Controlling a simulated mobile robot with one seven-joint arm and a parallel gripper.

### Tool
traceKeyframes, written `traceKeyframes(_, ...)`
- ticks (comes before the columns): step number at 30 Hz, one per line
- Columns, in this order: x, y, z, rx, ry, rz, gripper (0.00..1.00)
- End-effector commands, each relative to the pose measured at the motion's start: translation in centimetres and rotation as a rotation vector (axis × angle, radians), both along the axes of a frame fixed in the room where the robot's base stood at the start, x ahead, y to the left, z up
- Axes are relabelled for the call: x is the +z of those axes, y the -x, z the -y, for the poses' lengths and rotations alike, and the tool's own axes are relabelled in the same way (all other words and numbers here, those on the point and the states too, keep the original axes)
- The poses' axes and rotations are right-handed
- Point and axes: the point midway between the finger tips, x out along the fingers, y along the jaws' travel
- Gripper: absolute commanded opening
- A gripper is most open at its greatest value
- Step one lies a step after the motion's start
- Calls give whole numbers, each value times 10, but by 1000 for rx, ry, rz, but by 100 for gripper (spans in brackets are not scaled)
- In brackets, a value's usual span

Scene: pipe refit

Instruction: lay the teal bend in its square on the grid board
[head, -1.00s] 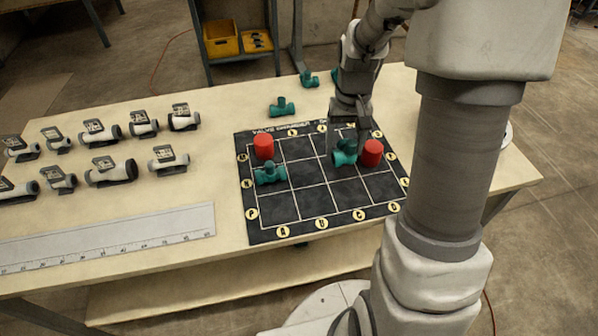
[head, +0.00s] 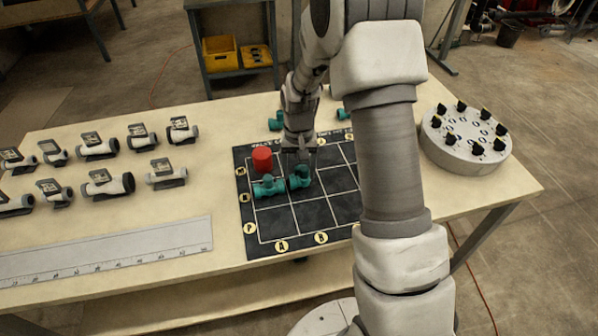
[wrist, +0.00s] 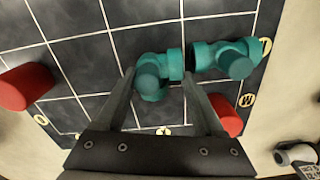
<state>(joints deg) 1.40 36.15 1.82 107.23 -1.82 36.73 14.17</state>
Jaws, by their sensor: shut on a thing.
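The teal bend (head: 299,181) is between the fingers of my gripper (head: 300,160), low over the grid board (head: 290,218). In the wrist view, the fingers (wrist: 160,80) are shut on the bend (wrist: 152,72), and one end of it faces right. A teal fitting (head: 268,187) sits in the board's left column. In the wrist view this fitting (wrist: 228,58) lines up end to end with the bend, nearly touching; I cannot tell if they meet. Whether the bend rests on the board is unclear.
A red cylinder (head: 262,158) stands in the board's far-left square; another red cylinder (wrist: 27,85) shows at the wrist view's left. Teal fittings (head: 275,121) lie behind the board. White-grey labelled pieces (head: 97,147) and a ruler (head: 110,250) lie left; a round knobbed unit (head: 465,155) stands right.

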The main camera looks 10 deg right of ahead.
Motion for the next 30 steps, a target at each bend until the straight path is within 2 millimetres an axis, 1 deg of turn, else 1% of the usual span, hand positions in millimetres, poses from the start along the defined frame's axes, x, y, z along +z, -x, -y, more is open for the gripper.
traceKeyframes(1,-5,0,0,0,0,-1,14)
traceKeyframes(8,-5,0,0,0,-1,2,14)
traceKeyframes(12,-10,0,0,0,-1,1,14)
traceKeyframes(13,-9,0,0,0,-1,2,74)
traceKeyframes(17,-8,0,0,0,-1,1,97)
traceKeyframes(18,-8,0,0,0,-1,1,100)
traceKeyframes(26,-6,0,0,0,-1,1,100)
traceKeyframes(29,3,-1,0,0,0,3,100)
traceKeyframes(30,9,-1,0,0,0,4,100)
